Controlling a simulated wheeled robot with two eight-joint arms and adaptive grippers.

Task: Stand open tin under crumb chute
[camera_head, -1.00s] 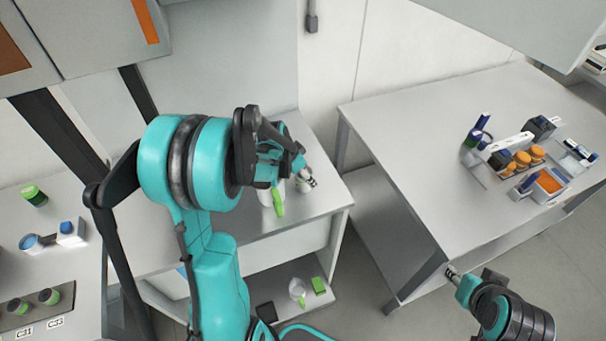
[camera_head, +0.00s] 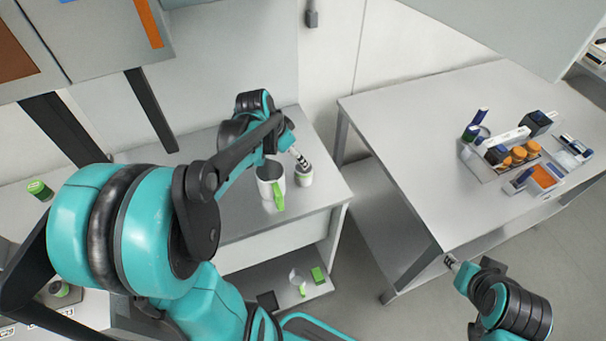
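My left arm comes in from the left and reaches over the back counter (camera_head: 325,190). Its gripper (camera_head: 301,160) points down at a small white jar-like container (camera_head: 304,179), right at its top; I cannot tell whether they touch. Beside it on the left stands a white open-topped container with a green handle (camera_head: 272,186), dark inside. I cannot tell which of these is the tin, and I can make out no crumb chute. My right gripper (camera_head: 452,263) is at the lower right, near the right table's front edge, away from these things. The opening of both grippers is too small to make out.
The right table (camera_head: 400,130) carries a tray of orange-topped jars (camera_head: 518,155) and blue items; its left part is clear. A lower shelf holds a clear cup (camera_head: 297,281) and a green block (camera_head: 318,275). A green-lidded jar (camera_head: 39,190) stands at far left.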

